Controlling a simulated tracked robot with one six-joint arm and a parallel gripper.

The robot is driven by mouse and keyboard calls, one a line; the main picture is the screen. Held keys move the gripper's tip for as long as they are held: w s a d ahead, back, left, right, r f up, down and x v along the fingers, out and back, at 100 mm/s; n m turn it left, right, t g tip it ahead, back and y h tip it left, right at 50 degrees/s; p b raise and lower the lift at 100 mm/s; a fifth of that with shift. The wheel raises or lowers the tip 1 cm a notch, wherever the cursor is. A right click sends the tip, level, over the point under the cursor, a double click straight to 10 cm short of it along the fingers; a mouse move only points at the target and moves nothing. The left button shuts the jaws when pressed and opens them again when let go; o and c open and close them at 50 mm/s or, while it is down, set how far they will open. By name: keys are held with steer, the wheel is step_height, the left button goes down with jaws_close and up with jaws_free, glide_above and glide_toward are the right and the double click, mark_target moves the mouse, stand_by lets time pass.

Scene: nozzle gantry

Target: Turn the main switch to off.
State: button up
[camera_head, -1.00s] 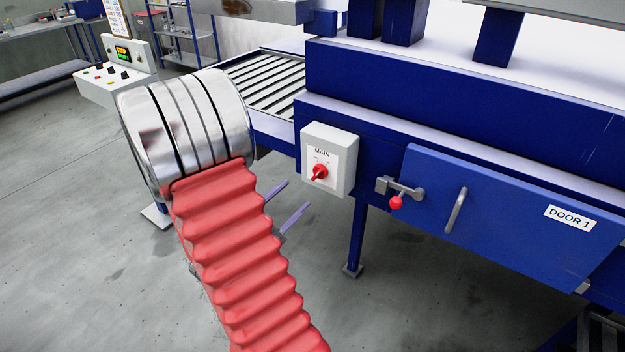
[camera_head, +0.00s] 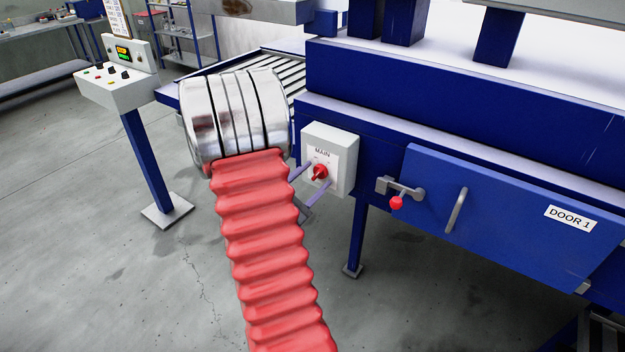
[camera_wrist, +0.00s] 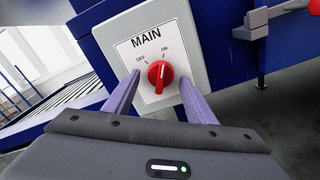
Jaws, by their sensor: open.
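The main switch is a red knob (camera_wrist: 160,75) on a white plate marked MAIN, OFF and ON, set in a light grey box (camera_wrist: 188,32). In the wrist view the knob's pointer is turned up toward ON. In the head view the box (camera_head: 345,160) is fixed to the blue machine's front, with the red knob (camera_head: 320,172) facing out. My gripper (camera_wrist: 160,90) is open. Its two purple fingers stand either side of the knob in the wrist view, and I cannot tell that they touch it. In the head view the fingers (camera_head: 308,181) reach toward the knob.
To the right of the box is a door marked DOOR 1 (camera_head: 520,240) with a red-tipped latch (camera_head: 397,202) and a handle (camera_head: 456,210). A control panel (camera_head: 118,88) on a post stands left. A roller conveyor (camera_head: 288,75) lies behind my arm. Open floor lies front left.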

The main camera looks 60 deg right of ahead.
steer(key=shift+c, duration=0.4)
steer(key=c, duration=0.9)
steer(key=shift+a, duration=0.1)
steer(key=shift+c, duration=0.3)
steer(key=shift+n, duration=0.7)
steer(key=n, duration=0.4)
steer(key=shift+s+n, duration=0.15)
steer(key=shift+n, duration=0.25)
steer(key=n, duration=0.5)
steer(key=shift+s+n, duration=0.1)
steer(key=shift+n, duration=0.3)
